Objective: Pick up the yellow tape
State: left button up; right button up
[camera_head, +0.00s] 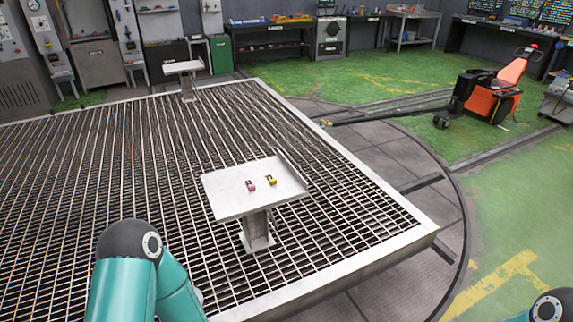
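The yellow tape (272,180) is a small yellow item with a dark part. It lies on the near pedestal table (230,203), a pale metal top on a single post. A small pink item (250,186) lies just left of it on the same top. My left arm shows as a teal link with a dark joint at the bottom left; its gripper is out of the picture. Only a bit of my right arm shows at the bottom right corner, and its gripper is not visible. Nothing touches the yellow tape.
The table stands on a raised metal grating (150,180) with a pale border. A second small table (183,66) stands farther back. An orange and black cart (493,92) is at the right on the green floor (520,200). Benches and cabinets line the back wall.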

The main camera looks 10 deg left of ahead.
aim_at(271, 178)
jog(key=z, duration=0.15)
jog(key=i, duration=1.05)
jog(key=u, duration=1.85)
jog(key=k, duration=0.9)
jog(key=u, duration=0.1)
jog(key=i, duration=0.9)
jog(key=z, duration=0.1)
